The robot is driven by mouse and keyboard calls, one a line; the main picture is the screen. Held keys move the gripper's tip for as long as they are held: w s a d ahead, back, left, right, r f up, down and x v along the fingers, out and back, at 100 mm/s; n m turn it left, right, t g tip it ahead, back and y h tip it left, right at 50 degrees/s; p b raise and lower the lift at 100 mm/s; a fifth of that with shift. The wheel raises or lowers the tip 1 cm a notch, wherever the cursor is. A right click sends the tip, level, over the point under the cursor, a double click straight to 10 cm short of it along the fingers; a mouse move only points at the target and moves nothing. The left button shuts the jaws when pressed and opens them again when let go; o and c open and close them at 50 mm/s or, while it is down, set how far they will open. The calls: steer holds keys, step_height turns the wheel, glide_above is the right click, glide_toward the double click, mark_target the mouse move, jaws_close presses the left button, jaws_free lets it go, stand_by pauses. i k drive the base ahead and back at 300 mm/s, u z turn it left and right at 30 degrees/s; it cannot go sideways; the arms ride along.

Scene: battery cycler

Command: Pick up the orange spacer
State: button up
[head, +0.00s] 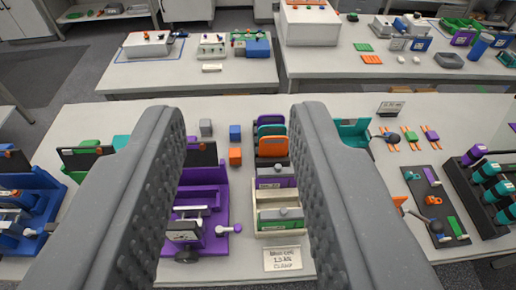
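A small orange block (235,156), which looks like the orange spacer, sits on the white table between my fingers in the picture. A blue block (235,132) is just behind it and a grey block (206,127) is to its left rear. My gripper (240,112) is open, its two grey textured fingers wide apart with nothing held between them. The orange block stands clear of both fingers in the picture. The fingers hide parts of the table on both sides.
A purple fixture (206,195) stands close at the left front of the block. A cream tray (258,233) with upright plates and a row of coloured plates (272,146) stand at its right. A white label card (283,259) is at the front. Other tables stand behind.

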mark_target(276, 146)
steer(key=u, duration=0.1)
steer(key=i, duration=1)
steer(key=z, duration=0.05)
